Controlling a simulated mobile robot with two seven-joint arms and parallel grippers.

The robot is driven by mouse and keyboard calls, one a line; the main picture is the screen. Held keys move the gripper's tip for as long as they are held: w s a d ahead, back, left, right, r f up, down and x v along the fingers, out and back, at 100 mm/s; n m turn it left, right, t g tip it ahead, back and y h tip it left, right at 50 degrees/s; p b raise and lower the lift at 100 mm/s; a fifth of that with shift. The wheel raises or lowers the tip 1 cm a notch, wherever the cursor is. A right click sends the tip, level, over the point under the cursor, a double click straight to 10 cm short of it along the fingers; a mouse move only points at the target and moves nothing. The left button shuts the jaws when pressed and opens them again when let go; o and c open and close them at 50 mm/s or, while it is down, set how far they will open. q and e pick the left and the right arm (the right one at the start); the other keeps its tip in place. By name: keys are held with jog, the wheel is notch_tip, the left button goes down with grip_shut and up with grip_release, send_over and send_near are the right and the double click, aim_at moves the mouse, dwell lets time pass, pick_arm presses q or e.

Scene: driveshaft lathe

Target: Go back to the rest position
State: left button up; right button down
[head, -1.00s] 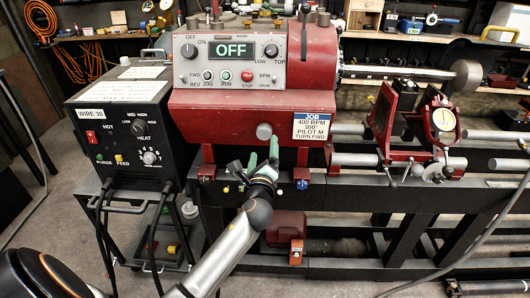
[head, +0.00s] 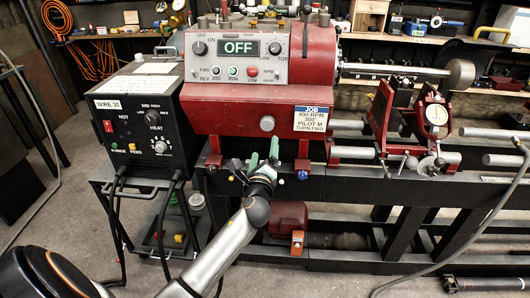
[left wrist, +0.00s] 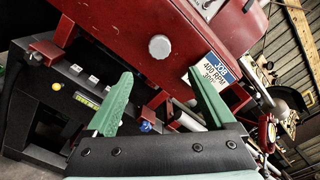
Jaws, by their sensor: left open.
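My left gripper (head: 264,156) is in front of the lower front of the red lathe headstock (head: 222,112). Its two green fingers are apart with nothing between them. In the left wrist view the open fingers (left wrist: 160,98) point toward the red housing, with a round grey knob (left wrist: 159,47) beyond the gap. The job card (head: 313,118) on the headstock is to the right of the gripper; it also shows in the left wrist view (left wrist: 210,75). The lathe's display (head: 236,47) reads OFF. My right gripper is in neither view.
A black welder box (head: 140,118) labelled WIRE 30 stands left of the lathe on a cart, with hanging cables. A dial gauge (head: 436,114) and red supports are on the lathe bed at right. A grey cable (head: 478,222) crosses the right side.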

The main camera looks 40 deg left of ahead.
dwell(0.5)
pick_arm(q)
jog(key=s+d+f+n+g+h+p, duration=0.1)
jog(key=s+d+f+n+g+h, duration=0.2)
jog(key=s+d+f, duration=0.4)
jog(key=s+d+f+n+h+p, duration=0.2)
jog(key=s+d+f+n+h, duration=0.25)
jog(key=f, duration=0.55)
jog(key=s+d+f+n+g+h, duration=0.1)
jog(key=s+d+f+n+h, duration=0.1)
jog(key=s+d+n, duration=0.3)
jog(key=s+d+f+n+g+h+p, duration=0.1)
jog(key=s+d+f+n, duration=0.3)
jog(key=s, duration=0.8)
jog(key=shift+s+d+n+g+h, duration=0.25)
jog(key=shift+d+n+g+h, duration=0.35)
jog(key=shift+n, duration=0.45)
jog(key=shift+a, duration=0.1)
